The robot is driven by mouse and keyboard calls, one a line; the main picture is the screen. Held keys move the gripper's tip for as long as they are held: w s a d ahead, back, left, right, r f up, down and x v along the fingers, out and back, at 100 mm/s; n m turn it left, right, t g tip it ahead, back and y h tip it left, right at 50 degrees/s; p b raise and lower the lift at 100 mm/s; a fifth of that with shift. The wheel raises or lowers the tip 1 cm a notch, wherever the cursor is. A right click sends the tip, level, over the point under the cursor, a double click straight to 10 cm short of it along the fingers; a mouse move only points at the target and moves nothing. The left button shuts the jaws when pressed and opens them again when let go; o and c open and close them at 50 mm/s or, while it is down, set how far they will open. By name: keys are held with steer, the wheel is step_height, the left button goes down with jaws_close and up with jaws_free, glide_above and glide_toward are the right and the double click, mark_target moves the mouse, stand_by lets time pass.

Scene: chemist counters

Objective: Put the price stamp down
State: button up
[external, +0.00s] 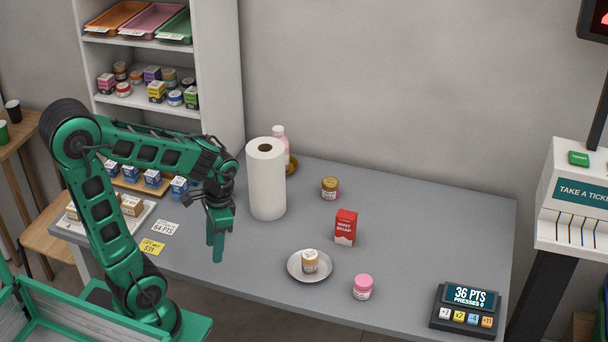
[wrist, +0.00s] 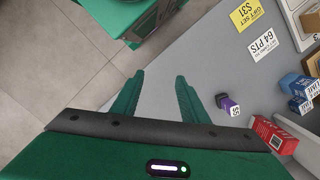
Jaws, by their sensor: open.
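My gripper (external: 216,245) points down over the left front part of the grey counter. Its two green fingers are apart in the wrist view (wrist: 160,76), with only bare grey surface between them. A small purple thing with a white, number-marked end (wrist: 228,103) is on the counter just right of the right finger, apart from it. It looks like the price stamp. I do not see it in the external view, where my arm may hide it.
A paper towel roll (external: 266,180) stands beside my gripper. Price cards (external: 152,247) lie to its left. A red soap box (external: 346,228), a saucer with a jar (external: 294,273), a pink-lidded jar (external: 362,288) and a points display (external: 465,310) are to the right.

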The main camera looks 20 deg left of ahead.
steer(key=s+r+n+h, duration=0.1)
steer(key=s+r+n, duration=0.2)
steer(key=s+r, duration=0.1)
steer(key=shift+s+d+r+t, duration=0.15)
steer(key=shift+s+d+t, duration=0.2)
steer(key=shift+s, duration=0.5)
stand_by(0.7)
